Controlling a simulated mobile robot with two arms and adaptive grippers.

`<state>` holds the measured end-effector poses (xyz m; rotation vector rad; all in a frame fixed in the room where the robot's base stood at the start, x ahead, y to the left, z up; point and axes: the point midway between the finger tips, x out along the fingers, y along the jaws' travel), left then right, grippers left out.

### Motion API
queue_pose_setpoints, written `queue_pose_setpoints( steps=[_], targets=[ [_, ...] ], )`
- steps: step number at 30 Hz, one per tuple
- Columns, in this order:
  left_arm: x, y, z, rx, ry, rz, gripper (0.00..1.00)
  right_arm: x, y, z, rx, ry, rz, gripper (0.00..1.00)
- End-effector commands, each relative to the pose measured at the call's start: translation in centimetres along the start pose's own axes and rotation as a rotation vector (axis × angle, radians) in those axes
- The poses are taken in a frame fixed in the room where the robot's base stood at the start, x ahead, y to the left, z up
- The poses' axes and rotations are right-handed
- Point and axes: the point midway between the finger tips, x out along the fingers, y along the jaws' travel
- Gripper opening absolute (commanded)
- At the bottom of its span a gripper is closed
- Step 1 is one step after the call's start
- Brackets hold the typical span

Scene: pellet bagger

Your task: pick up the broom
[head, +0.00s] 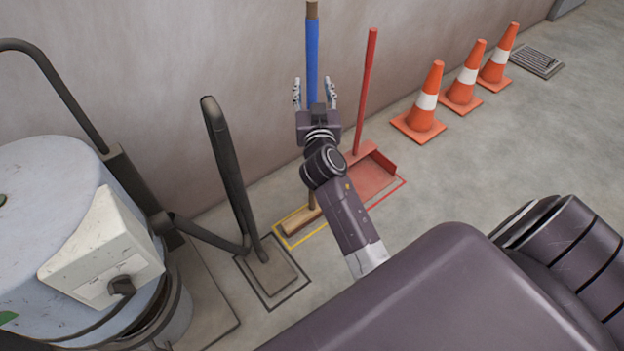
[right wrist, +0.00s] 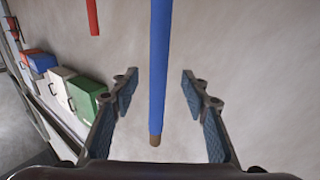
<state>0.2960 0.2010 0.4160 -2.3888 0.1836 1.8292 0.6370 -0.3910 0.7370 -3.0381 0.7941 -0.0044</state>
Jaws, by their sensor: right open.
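The broom stands upright against the wall, with a blue grip (head: 312,55) on its brown handle and a wooden head (head: 301,220) inside a yellow floor outline. My right gripper (head: 315,90) is open, with a finger on each side of the blue grip in the head view. In the right wrist view the blue grip (right wrist: 160,70) runs down between the two open fingers (right wrist: 161,105), and neither finger touches it. My right arm hides the middle of the broom's handle. My left gripper is not in view.
A red dustpan (head: 373,175) with a tall red handle (head: 366,90) stands close right of the broom. Several orange cones (head: 426,100) line the wall farther right. A black upright tool (head: 229,165) and a grey drum machine (head: 60,200) stand left. Coloured boxes (right wrist: 85,95) show in the wrist view.

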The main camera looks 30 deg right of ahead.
Motion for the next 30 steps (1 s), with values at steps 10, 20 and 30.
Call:
queue_pose_setpoints(
  steps=[10, 20, 30],
  targets=[
    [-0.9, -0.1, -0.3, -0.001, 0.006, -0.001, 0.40, 4.3, 0.2, 0.3, -0.004, 0.001, 0.000, 0.42],
    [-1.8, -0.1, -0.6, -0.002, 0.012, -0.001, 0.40, 7.2, 0.2, 0.5, -0.002, -0.002, -0.001, 0.42],
    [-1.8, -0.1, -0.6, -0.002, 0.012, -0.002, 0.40, 7.2, 0.2, 0.5, -0.002, -0.002, -0.001, 0.24]
  ],
)
